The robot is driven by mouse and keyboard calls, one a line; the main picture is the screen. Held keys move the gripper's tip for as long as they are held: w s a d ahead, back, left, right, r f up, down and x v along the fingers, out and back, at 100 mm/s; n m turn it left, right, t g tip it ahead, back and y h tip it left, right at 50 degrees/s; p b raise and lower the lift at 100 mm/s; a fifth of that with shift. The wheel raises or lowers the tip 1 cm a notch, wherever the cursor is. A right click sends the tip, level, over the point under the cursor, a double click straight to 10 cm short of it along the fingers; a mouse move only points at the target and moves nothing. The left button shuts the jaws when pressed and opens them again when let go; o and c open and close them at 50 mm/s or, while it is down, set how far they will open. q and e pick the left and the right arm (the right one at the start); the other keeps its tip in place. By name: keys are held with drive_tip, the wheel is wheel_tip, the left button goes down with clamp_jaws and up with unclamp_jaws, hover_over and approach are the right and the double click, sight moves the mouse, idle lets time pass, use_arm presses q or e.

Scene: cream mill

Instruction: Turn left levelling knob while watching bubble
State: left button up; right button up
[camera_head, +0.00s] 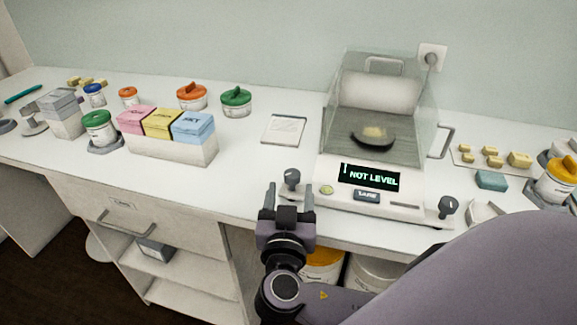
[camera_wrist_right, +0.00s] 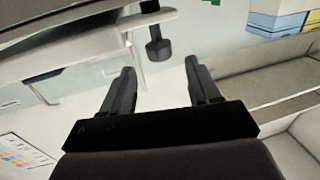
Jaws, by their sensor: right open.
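The balance (camera_head: 375,205) stands on the bench with its display (camera_head: 369,178) reading "NOT LEVEL". The left levelling knob (camera_head: 292,178), dark grey, is at its front left corner; it also shows in the right wrist view (camera_wrist_right: 158,48). A small round yellow-green spot, apparently the bubble level (camera_head: 326,190), is on the front panel; the bubble is too small to read. My right gripper (camera_head: 289,192) is open at the bench's front edge, its fingers pointing toward the knob. In the wrist view the knob appears beyond the fingertips, between their lines, not gripped. My left gripper is out of view.
The right levelling knob (camera_head: 448,207) is at the front right corner. A glass draft shield (camera_head: 378,110) covers a dark dish (camera_head: 373,139). A white pad (camera_head: 284,130) lies left of the balance. Three coloured boxes (camera_head: 165,125) and several lidded jars stand further left.

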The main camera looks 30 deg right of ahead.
sight(292, 179)
drive_tip(key=p+x, duration=0.1)
drive_tip(key=x, duration=0.4)
drive_tip(key=shift+w+d+r+p, duration=0.1)
drive_tip(key=shift+w+d+p, duration=0.1)
drive_tip(key=shift+d+p, duration=0.1)
drive_tip(key=shift+w+d, duration=0.15)
drive_tip(key=shift+w, duration=0.1)
drive_tip(key=c, duration=0.9)
drive_tip(key=shift+b, duration=0.35)
drive_tip(key=shift+c, duration=0.2)
drive_tip(key=m+g+h+b, duration=0.1)
drive_tip(key=b, duration=0.2)
drive_tip(key=m+g+h+b, duration=0.1)
drive_tip(key=b, duration=0.3)
drive_tip(key=shift+w+f+g+h, duration=0.1)
drive_tip(key=shift+f+g+h, duration=0.2)
drive_tip(key=shift+h, duration=0.1)
drive_tip(key=shift+r+m+g+h+b, duration=0.15)
drive_tip(key=shift+m+g+h+b, duration=0.3)
drive_tip(key=shift+b, duration=0.3)
drive_tip(key=shift+r, duration=0.1)
